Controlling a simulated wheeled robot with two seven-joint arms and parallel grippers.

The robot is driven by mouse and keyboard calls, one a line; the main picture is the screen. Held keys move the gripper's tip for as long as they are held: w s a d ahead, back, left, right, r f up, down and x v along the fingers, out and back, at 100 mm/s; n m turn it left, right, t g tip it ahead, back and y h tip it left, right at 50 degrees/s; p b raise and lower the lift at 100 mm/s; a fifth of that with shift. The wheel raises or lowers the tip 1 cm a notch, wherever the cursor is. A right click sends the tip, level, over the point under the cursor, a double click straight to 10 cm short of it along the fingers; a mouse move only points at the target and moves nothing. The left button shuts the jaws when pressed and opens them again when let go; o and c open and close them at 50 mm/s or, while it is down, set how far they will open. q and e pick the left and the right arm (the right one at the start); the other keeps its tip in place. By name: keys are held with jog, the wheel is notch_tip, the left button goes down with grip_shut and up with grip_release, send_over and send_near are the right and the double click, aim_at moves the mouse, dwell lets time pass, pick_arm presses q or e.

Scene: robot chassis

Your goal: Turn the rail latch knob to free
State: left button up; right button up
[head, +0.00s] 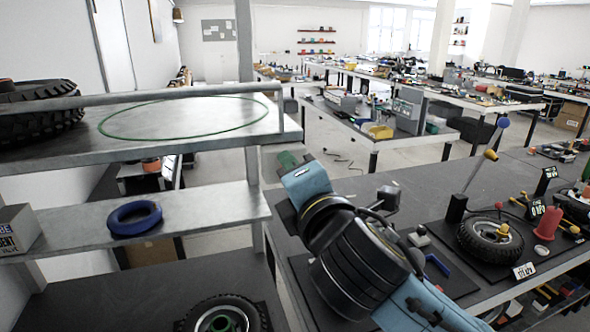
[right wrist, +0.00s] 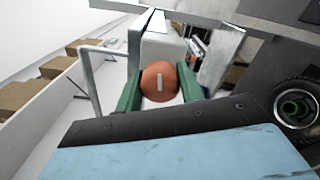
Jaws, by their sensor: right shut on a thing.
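The rail latch knob (right wrist: 160,82) is a round orange-brown knob with a short white mark on its face. The mark stands nearly upright in the right wrist view. My right gripper (right wrist: 159,88) has its two green fingers on either side of the knob, shut on it. In the head view my right gripper (head: 288,160) reaches up and left beside the grey shelf post, and its blue hand hides the knob. My left gripper is not in view.
A grey shelf rack (head: 190,207) stands at the left, with a blue ring (head: 134,218) and a green hoop (head: 183,117) on it. A wheel with a green hub (head: 222,318) lies low down. A dark workbench (head: 415,185) with another wheel (head: 490,238) is at the right.

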jog(key=shift+m+p, duration=0.3)
jog(key=shift+m, duration=0.8)
jog(key=o, duration=1)
